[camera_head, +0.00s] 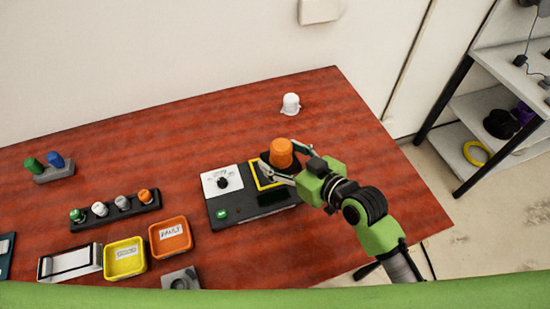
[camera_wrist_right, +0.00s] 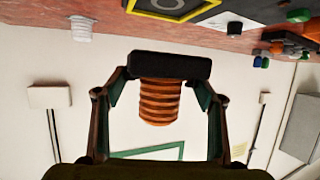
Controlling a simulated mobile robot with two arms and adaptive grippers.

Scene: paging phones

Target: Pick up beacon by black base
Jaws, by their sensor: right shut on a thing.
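The beacon (camera_head: 281,153) has an orange ribbed top and a black base. In the head view it is over the right part of the black panel, beside the yellow square outline. In the right wrist view the orange top (camera_wrist_right: 159,101) and the black base (camera_wrist_right: 170,66) show between the fingers. My right gripper (camera_head: 279,168) is shut on the beacon at its black base. The wrist view shows the base apart from the table surface behind it. My left gripper is not in view.
A black panel (camera_head: 236,214) has a white label plate with a knob and a green button. A white beacon (camera_head: 290,104) stands at the back. An orange tray (camera_head: 171,250), a yellow tray (camera_head: 125,271) and a rack of small beacons (camera_head: 118,212) are at the left. A shelf (camera_head: 470,103) stands right.

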